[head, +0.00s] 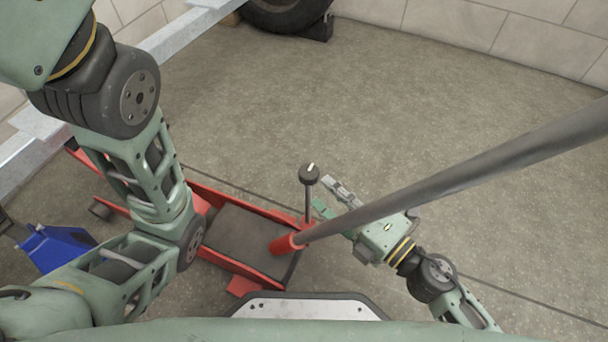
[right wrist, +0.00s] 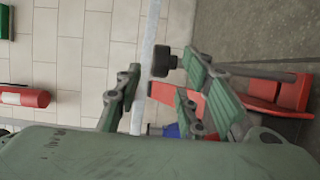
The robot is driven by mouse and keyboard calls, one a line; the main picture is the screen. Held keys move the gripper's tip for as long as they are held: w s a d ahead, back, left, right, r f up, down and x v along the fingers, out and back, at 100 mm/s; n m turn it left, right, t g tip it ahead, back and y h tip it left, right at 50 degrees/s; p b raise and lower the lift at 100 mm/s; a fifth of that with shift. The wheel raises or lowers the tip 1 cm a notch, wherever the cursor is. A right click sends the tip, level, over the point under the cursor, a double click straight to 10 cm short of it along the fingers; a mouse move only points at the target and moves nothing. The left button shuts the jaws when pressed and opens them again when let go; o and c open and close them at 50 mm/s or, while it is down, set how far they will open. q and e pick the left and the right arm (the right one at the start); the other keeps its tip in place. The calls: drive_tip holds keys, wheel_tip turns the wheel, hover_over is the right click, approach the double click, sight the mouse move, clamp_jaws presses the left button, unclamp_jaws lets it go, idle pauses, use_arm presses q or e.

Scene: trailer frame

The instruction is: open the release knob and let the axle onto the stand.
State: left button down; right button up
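The release knob (head: 309,173) is black with a pale mark and tops a thin upright rod on the red floor jack (head: 238,276). My right gripper (head: 332,198) is just right of the knob's rod. In the right wrist view the knob (right wrist: 162,61) appears between the spread fingertips of the open right gripper (right wrist: 160,72), with no visible contact; its depth is unclear. The blue stand (head: 62,246) is at the left, partly hidden by my left arm. My left gripper is out of view. I cannot make out the axle.
The long grey jack handle (head: 450,170) slants from its red socket across my right arm. A pale metal frame rail (head: 178,38) runs at upper left, near a tyre (head: 285,12) with a dark chock. The floor (head: 430,80) beyond the handle is clear.

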sight(316, 180)
drive_tip(key=shift+x, duration=3.5)
drive_tip(key=shift+c, duration=0.4)
clamp_jaws()
